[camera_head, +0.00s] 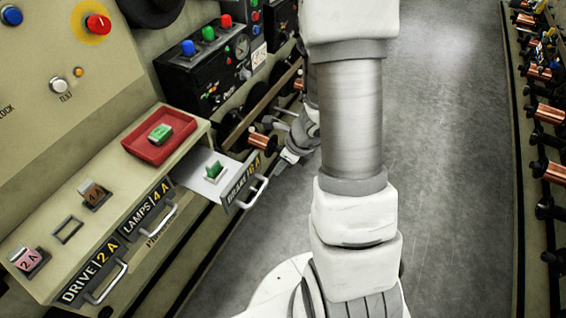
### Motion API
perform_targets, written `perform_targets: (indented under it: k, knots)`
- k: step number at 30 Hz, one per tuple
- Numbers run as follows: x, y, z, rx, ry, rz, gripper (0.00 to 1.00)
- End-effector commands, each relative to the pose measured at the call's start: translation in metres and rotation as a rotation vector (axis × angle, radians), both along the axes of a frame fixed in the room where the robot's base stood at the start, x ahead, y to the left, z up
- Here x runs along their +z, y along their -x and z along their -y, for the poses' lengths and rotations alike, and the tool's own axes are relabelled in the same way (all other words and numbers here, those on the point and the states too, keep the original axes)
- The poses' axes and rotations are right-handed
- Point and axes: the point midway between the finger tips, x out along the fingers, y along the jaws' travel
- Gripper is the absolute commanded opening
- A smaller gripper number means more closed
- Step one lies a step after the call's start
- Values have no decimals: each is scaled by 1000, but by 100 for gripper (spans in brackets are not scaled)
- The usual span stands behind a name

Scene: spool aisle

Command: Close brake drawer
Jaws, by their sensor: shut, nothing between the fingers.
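The brake drawer (238,188) sticks out from the console, labelled BRAKE on its front. Its pale inside shows, with a green fuse-like piece (213,172) standing in it. The drawer's silver handle (257,193) is on its front face. My gripper (286,157) is just beyond and to the right of the drawer front, partly hidden behind my arm. It is shut and empty, and appears close to the drawer's far corner; I cannot tell whether it touches.
The LAMPS drawer (146,205) and DRIVE drawer (92,281) sit flush in the console. A red tray (136,147) with a green fuse is on top. Copper spools (551,114) line the right side. The grey aisle floor (450,160) is clear.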

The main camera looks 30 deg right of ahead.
Motion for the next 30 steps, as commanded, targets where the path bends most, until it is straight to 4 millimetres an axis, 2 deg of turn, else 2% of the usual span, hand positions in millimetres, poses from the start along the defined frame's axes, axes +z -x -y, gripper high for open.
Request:
perform_targets:
  k: [1, 5, 7, 13, 30]
  knots:
    - [-18, -3, -3, 1, -1, -3, 0]
    - [-41, -11, -9, 2, -1, -2, 0]
    - [-34, -21, -16, 8, 0, 1, 0]
    - [-34, -40, -29, 4, 1, 1, 0]
    - [-35, -47, -35, 5, 1, 2, 0]
